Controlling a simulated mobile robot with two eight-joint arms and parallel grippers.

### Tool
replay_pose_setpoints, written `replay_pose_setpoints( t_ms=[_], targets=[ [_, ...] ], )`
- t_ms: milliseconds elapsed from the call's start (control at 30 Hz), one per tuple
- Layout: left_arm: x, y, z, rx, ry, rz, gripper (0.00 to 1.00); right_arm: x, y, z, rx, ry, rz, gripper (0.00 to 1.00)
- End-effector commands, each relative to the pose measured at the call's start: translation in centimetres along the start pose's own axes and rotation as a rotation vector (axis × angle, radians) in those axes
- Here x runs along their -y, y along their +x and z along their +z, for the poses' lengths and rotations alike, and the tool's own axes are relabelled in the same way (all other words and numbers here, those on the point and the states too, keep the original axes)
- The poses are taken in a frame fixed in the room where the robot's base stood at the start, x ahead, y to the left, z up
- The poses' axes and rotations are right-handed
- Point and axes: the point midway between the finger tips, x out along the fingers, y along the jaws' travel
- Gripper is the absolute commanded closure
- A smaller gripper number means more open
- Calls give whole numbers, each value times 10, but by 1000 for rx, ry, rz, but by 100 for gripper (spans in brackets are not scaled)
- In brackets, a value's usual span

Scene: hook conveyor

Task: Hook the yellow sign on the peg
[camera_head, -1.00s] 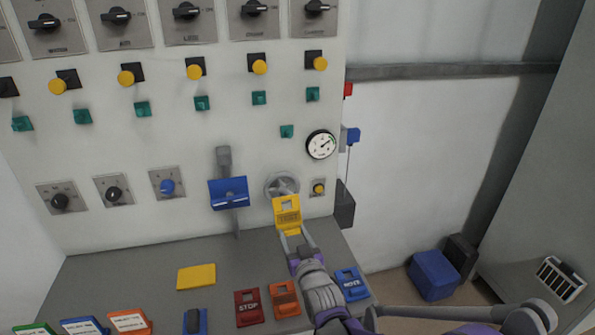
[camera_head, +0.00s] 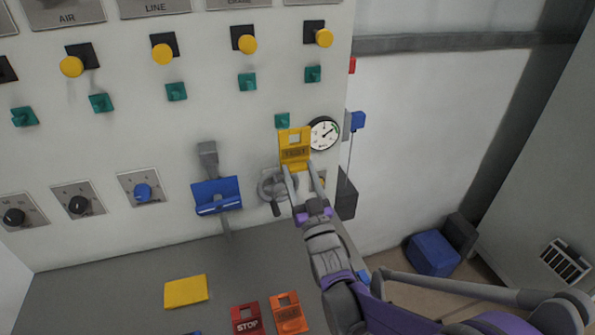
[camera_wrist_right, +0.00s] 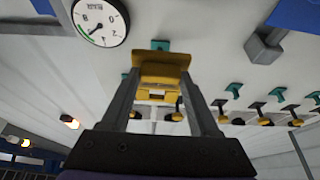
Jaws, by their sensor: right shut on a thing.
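The yellow sign (camera_head: 294,147) is upright in front of the panel, with a square hole near its top. My right gripper (camera_head: 302,176) is shut on its lower part. In the wrist view the sign (camera_wrist_right: 160,70) sits between the fingers (camera_wrist_right: 165,90). A teal peg (camera_head: 282,120) sticks out of the panel just above the sign, slightly left of the gauge. It also shows past the sign's edge in the wrist view (camera_wrist_right: 160,45). The sign looks apart from the peg; the depth gap is unclear. My left gripper is out of view.
A round gauge (camera_head: 323,133) is close to the sign's right. A grey round fitting (camera_head: 272,188) and a blue bracket (camera_head: 217,196) stick out lower left. More teal pegs (camera_head: 247,82) and yellow knobs (camera_head: 246,44) line the panel. A yellow plate (camera_head: 186,291) and red sign (camera_head: 247,318) lie on the ledge.

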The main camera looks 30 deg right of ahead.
Motion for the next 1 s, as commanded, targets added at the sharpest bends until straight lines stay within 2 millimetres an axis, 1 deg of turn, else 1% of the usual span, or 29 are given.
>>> replay_pose_setpoints(
  t_ms=[1000],
  targets=[
    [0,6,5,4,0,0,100,0,54,30,1,0,0,95]
  ],
)
